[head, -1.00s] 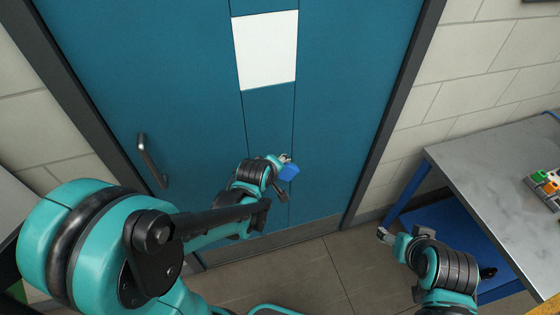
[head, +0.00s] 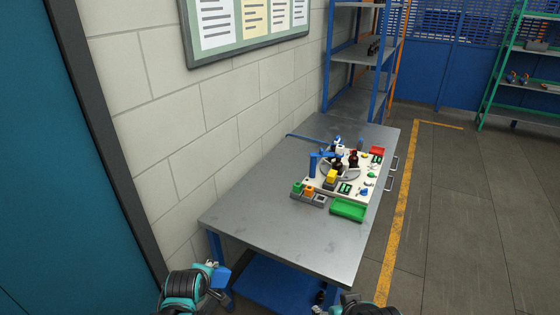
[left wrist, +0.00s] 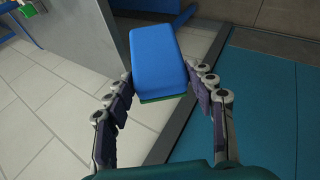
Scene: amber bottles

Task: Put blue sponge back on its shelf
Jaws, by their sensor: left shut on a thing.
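The blue sponge (head: 221,278) is at the bottom left of the head view, in my left gripper (head: 213,272). In the left wrist view the sponge (left wrist: 162,58) is a blue block with a green underside, tilted slightly between the two fingers of my left gripper (left wrist: 160,80), clear of any surface. My right gripper (head: 322,302) is at the bottom edge of the head view, beside the table's front end, mostly cut off; its jaws cannot be made out. A blue shelf rack (head: 354,52) stands behind the table. Which shelf is the sponge's own cannot be told.
A grey-topped table (head: 265,236) with a blue lower shelf (head: 268,283) stands along the wall. A green rack (head: 536,70) stands far right. The floor (head: 455,220) right of the table is clear.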

